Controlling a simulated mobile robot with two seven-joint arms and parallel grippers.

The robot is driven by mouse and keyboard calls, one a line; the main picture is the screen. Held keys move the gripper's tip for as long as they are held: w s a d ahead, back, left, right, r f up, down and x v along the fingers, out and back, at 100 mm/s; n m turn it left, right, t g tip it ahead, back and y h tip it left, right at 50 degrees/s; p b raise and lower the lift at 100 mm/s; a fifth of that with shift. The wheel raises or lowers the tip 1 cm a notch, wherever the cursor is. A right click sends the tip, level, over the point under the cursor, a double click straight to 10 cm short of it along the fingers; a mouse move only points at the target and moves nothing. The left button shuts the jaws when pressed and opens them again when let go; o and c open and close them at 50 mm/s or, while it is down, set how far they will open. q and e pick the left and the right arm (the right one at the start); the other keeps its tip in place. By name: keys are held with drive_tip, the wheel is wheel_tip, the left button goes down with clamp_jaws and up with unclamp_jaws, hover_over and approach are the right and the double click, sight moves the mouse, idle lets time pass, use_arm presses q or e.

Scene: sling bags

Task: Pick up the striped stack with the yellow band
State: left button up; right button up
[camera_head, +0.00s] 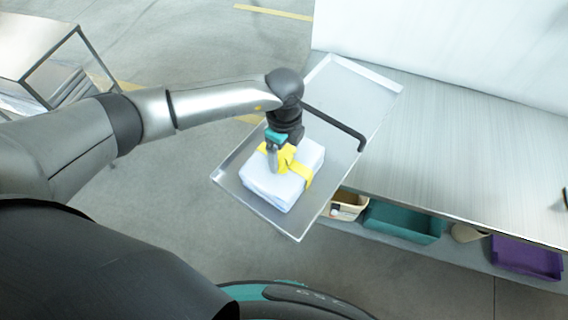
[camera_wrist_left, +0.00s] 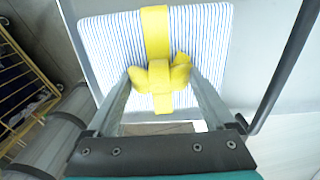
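The striped stack (camera_head: 283,180) is a white block with thin blue stripes and a yellow band (camera_head: 300,172) around it. It lies on a grey metal tray (camera_head: 230,185). In the left wrist view the stack (camera_wrist_left: 110,45) shows from above, with the band (camera_wrist_left: 155,30) and its raised yellow knot (camera_wrist_left: 159,75). My left gripper (camera_head: 280,168) is down at the knot. In the wrist view its two spread fingers (camera_wrist_left: 160,84) stand on either side of the knot, close to its ends. Firm contact cannot be made out. My right gripper is not in view.
The tray juts from a metal counter (camera_head: 450,150) and has a dark bar handle (camera_head: 335,128). Below are a teal bin (camera_head: 400,222), a beige box (camera_head: 346,205) and a purple bin (camera_head: 527,258). A framed rack (camera_head: 60,75) stands at the far left.

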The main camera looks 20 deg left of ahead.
use_arm(q)
clamp_jaws()
idle(0.5)
drive_tip(key=shift+r, duration=0.2)
